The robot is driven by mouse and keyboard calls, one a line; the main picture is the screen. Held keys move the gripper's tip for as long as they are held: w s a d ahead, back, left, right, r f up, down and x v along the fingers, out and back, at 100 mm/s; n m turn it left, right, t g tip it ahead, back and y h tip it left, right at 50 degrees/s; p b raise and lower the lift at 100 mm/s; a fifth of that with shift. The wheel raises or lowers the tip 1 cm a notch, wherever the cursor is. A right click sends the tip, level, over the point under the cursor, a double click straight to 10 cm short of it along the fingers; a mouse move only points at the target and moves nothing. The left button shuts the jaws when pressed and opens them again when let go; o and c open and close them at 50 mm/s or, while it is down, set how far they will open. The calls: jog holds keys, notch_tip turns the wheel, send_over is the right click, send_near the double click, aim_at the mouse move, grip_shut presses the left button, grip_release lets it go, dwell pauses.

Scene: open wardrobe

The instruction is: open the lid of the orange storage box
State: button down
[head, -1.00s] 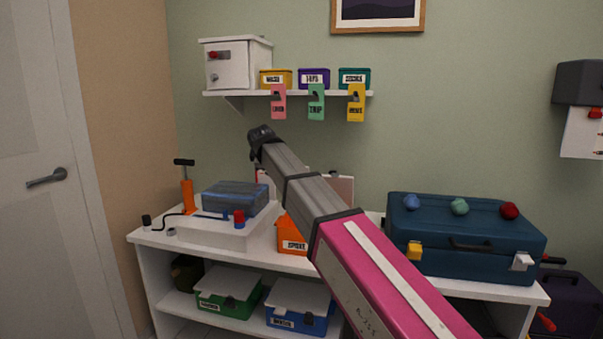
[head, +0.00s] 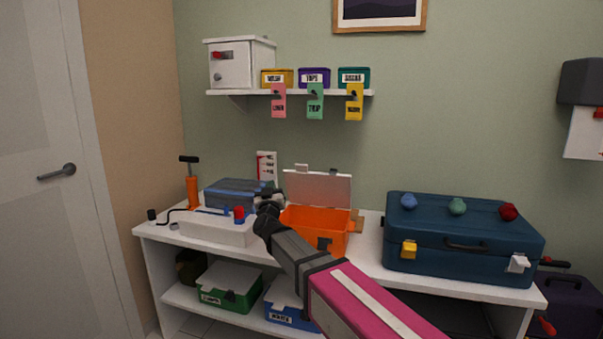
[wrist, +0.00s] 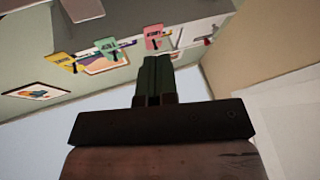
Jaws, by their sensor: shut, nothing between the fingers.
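The orange storage box (head: 333,236) sits on the white bench top, near its middle. Its pale lid (head: 318,189) stands up at the back of the box, and the orange inside shows. My gripper (head: 268,197) is at the box's left, in front of the blue-grey case; it looks apart from the lid. In the wrist view my gripper's fingers (wrist: 155,80) are together with nothing between them. My arm hides the box's front left part. The box does not show in the wrist view.
A white tray (head: 205,231) and blue-grey case (head: 228,192) stand left of the box, with an orange pump (head: 192,190) beyond. A blue suitcase (head: 462,240) stands to the right. A wall shelf (head: 300,93) with hanging tags is above.

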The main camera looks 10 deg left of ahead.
aim_at(299, 166)
jog(key=s+d+f+m+h, duration=0.2)
jog(key=d+f+m+h, duration=0.1)
jog(key=d+m+h, duration=0.35)
jog(key=shift+n+t, duration=0.35)
jog(key=shift+t, duration=0.05)
jog(key=x, duration=1.4)
jog(key=shift+w+a, duration=0.1)
jog(key=shift+a, duration=0.05)
jog(key=shift+w+r, duration=0.2)
jog(key=shift+w, duration=0.1)
jog(key=f+x, duration=0.1)
jog(key=x, duration=0.7)
jog(key=shift+w, duration=0.35)
jog(key=shift+r, duration=0.1)
